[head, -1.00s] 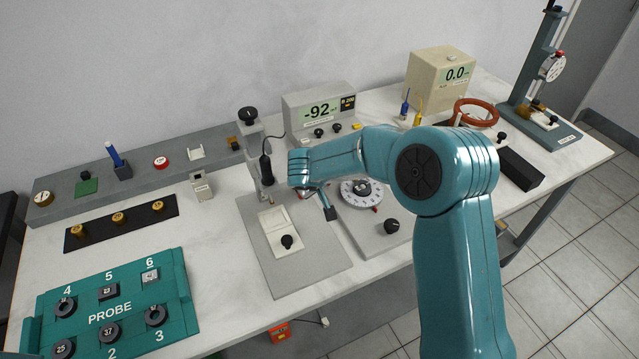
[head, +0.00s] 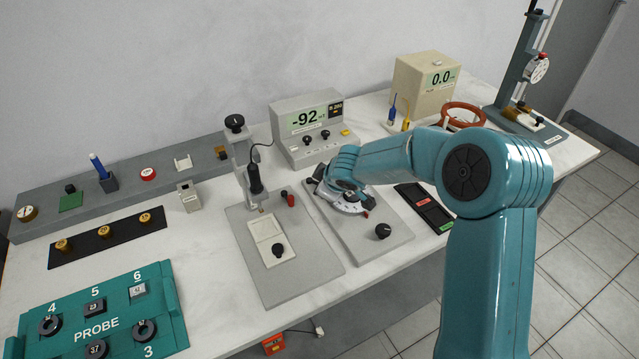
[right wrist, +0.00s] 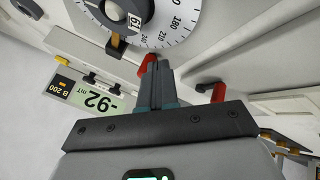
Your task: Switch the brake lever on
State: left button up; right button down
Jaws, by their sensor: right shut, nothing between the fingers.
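The round white dial (head: 350,203) with black numbers sits on a grey plate beside the probe stand; it also shows in the right wrist view (right wrist: 185,35). A red-tipped piece (right wrist: 148,64) is beside the dial's edge, and a second red piece on a dark arm (right wrist: 218,92) lies to its right. No label marks which is the brake lever, and I cannot tell its setting. My right gripper (right wrist: 159,68) is shut and empty, its fingertips close beside the first red tip; contact is unclear. In the head view my wrist hides the fingers. My left gripper is not in view.
The meter reading -92 (head: 307,119) stands behind the dial. A black knob (head: 383,231) is in front. A black tray (head: 426,207) is right of the dial.

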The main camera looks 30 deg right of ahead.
jog(key=shift+d+r+p, duration=0.1)
jog(key=shift+d+p, duration=0.2)
jog(key=shift+d, duration=0.1)
jog(key=shift+w+d, duration=0.2)
jog(key=shift+d, duration=0.4)
jog(key=shift+r+p, duration=0.1)
jog(key=shift+p, duration=0.2)
